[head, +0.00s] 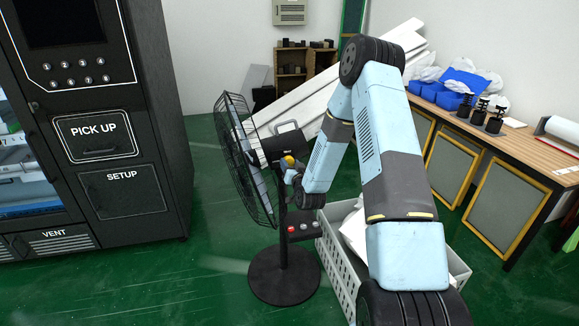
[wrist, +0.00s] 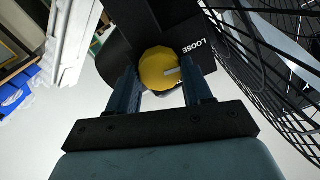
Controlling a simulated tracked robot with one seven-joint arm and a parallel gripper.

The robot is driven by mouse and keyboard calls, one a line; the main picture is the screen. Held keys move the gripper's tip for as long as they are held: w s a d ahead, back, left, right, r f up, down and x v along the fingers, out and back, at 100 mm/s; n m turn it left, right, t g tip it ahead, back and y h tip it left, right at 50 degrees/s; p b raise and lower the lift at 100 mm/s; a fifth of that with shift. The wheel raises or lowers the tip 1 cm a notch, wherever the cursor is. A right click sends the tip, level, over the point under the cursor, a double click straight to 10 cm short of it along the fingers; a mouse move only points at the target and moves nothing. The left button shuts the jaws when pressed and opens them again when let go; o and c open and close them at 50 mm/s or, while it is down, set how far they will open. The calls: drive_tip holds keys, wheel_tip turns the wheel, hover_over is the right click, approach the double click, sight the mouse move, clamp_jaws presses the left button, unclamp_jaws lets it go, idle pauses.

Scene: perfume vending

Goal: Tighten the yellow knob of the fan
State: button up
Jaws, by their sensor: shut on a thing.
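The black pedestal fan (head: 262,150) stands on the green floor with its round cage facing left. Its yellow knob (head: 289,160) is on the pivot behind the cage. In the wrist view the yellow knob (wrist: 159,68) is a faceted disc with a pale mark pointing right, next to the word LOOSE on the black housing. My gripper (head: 291,174) reaches the knob from the right. In the wrist view my gripper (wrist: 164,88) has one finger on each side of the knob and is shut on it. The fingertips are partly hidden beside the knob.
A black vending machine (head: 110,120) stands to the left. A white crate (head: 338,272) is right of the fan's base, under my arm. Green floor is free left of the fan.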

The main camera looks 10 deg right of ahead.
drive_tip(key=o, duration=1)
drive_tip(key=shift+s, duration=0.1)
drive_tip(key=s, duration=0.9)
drive_tip(key=s+d, duration=0.1)
drive_tip(key=s, duration=0.3)
drive_tip(key=shift+s+f, duration=0.15)
drive_tip(key=shift+s, duration=0.15)
